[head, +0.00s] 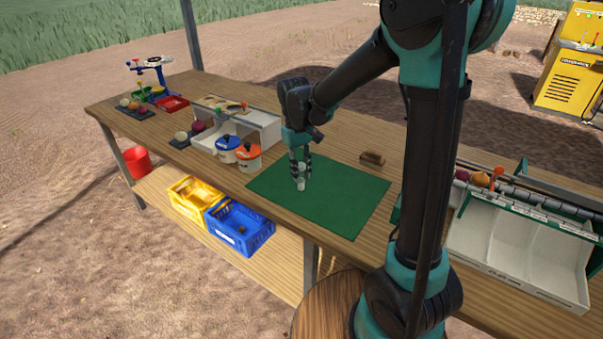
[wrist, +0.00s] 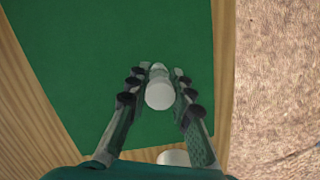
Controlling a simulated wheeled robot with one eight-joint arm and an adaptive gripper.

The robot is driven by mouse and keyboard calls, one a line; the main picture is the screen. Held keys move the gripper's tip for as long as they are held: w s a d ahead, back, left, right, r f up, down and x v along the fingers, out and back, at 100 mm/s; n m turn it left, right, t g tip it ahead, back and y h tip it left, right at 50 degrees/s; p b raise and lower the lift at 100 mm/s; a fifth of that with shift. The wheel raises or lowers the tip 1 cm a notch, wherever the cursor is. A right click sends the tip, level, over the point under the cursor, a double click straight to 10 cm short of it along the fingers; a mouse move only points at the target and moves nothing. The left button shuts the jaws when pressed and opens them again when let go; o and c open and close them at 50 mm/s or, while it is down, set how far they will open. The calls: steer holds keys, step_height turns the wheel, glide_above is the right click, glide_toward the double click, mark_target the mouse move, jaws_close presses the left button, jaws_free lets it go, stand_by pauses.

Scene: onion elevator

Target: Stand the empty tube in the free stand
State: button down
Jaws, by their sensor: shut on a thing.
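My gripper (head: 300,172) is over the green mat in the head view, pointing down. Its fingers are closed around a small pale tube (head: 301,184), which looks upright, its lower end at or just above the mat. In the wrist view, my gripper (wrist: 159,82) has a finger on each side of the tube, whose white round end (wrist: 159,96) faces the camera. A second white round thing (wrist: 173,157) shows at the bottom of the wrist view, partly hidden by my gripper; I cannot tell whether it is a stand. No free stand is clearly visible.
The green mat (head: 344,204) is mostly bare. A brown block (head: 372,159) lies behind it. A white sorting bin (head: 515,245) is right. Yellow and blue crates (head: 240,229) sit on the lower shelf.

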steer(key=shift+f, duration=0.2)
steer(key=shift+f, duration=0.15)
steer(key=c, duration=1.3)
jaws_free()
steer(key=shift+c, duration=0.2)
